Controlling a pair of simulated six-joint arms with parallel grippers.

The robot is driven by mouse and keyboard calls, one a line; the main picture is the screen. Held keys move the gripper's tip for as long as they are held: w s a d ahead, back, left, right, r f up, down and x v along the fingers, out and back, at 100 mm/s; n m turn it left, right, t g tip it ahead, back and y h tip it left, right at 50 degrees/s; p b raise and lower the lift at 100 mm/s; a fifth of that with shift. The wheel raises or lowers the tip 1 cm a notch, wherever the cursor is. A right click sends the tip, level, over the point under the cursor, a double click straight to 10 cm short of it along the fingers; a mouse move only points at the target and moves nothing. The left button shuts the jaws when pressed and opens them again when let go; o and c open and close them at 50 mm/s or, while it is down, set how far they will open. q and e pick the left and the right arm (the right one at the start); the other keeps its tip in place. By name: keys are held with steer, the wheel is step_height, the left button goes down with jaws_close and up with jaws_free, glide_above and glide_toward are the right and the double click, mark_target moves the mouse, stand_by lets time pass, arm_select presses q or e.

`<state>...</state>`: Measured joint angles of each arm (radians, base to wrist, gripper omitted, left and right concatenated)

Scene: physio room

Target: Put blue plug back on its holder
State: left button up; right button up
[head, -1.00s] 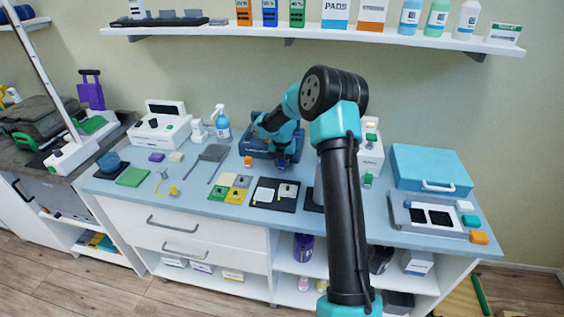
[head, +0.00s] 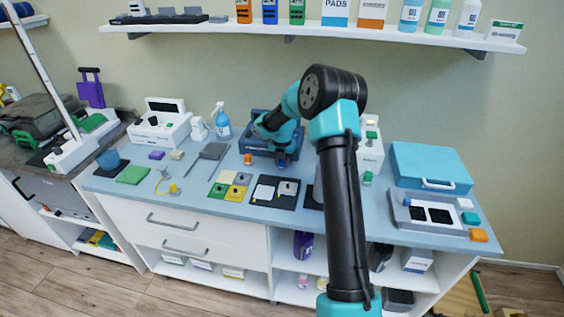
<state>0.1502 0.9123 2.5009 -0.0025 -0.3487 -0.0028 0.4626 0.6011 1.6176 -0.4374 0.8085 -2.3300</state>
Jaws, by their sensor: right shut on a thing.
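My right gripper (head: 283,159) is at the back middle of the counter, in front of the dark blue device (head: 257,145). It is shut on a small blue thing, which I take to be the blue plug; the fingers and arm mostly hide it. An orange plug (head: 248,159) stands just left of the gripper. I cannot make out the blue plug's holder for certain, nor whether the plug touches the device. My left gripper is not in view.
A black tray (head: 262,203) with pale pads lies in front of the gripper. Coloured squares (head: 238,191) lie to its left. A teal case (head: 430,168) and a grey tray (head: 402,213) stand at right. The wall shelf (head: 350,34) hangs above.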

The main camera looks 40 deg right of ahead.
steer(key=o, duration=0.8)
steer(key=shift+o, duration=0.5)
steer(key=o, duration=0.4)
steer(key=shift+r, duration=3.55)
steer(key=shift+w+a, duration=0.1)
